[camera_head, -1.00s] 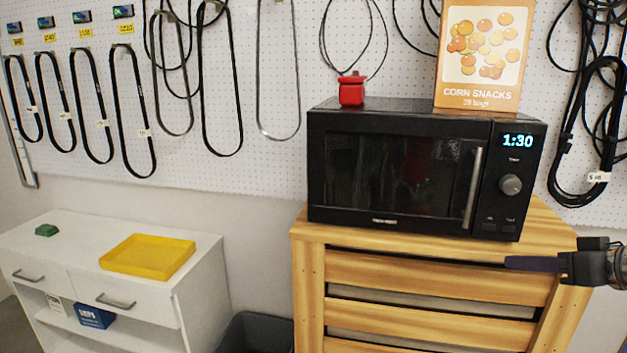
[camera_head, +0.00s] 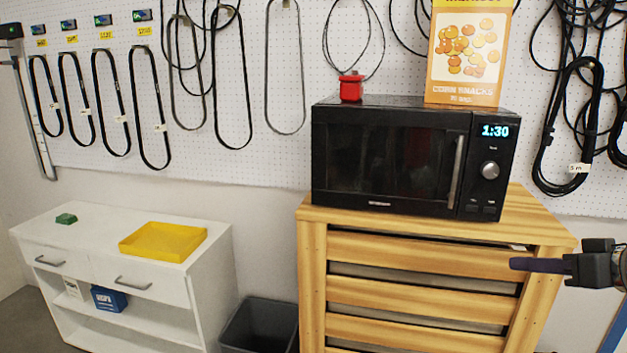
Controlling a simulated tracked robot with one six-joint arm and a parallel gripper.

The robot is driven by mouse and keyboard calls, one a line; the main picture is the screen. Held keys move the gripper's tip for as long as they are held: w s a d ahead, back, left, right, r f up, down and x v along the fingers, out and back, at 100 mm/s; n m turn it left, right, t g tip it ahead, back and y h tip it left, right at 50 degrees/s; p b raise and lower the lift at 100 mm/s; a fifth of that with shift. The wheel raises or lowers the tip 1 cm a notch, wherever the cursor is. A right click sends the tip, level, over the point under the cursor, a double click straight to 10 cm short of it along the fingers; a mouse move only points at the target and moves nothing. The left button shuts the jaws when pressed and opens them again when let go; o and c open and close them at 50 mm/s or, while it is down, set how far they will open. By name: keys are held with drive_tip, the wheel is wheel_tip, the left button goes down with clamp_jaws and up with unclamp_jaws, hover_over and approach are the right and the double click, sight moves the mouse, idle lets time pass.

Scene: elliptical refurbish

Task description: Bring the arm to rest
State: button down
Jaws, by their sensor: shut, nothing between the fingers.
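My gripper (camera_head: 538,265) reaches in from the right edge, its fingers pointing left. The fingers look closed together, with nothing between them. In the picture it overlaps the upper right part of the slatted wooden cabinet (camera_head: 420,262), below the microwave's right side. The black microwave (camera_head: 385,155) stands on the cabinet, its door closed and its display reading 1:30.
A red object (camera_head: 351,88) and a corn snacks box (camera_head: 466,60) stand on the microwave. At left, a white cabinet (camera_head: 205,285) bears a yellow tray (camera_head: 163,241) and a green block (camera_head: 66,218). A dark bin (camera_head: 262,325) stands between the cabinets. Cables hang on the pegboard (camera_head: 280,165).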

drive_tip(key=s+a+f+g+h, duration=0.1)
drive_tip(key=s+a+f, duration=0.3)
drive_tip(key=a, duration=0.4)
drive_tip(key=s+a+f+m+g+h, duration=0.1)
drive_tip(key=s+a+f+g+h, duration=0.1)
drive_tip(key=s+a+f, duration=0.3)
drive_tip(key=s+a+f+m+g+h, duration=0.1)
drive_tip(key=s+a+f+g, duration=0.1)
drive_tip(key=s+a+f, duration=0.2)
drive_tip(key=shift+s+a+f+g+h, duration=0.35)
drive_tip(key=shift+s+a, duration=1.35)
drive_tip(key=shift+a, duration=1.8)
drive_tip(key=shift+r, duration=0.15)
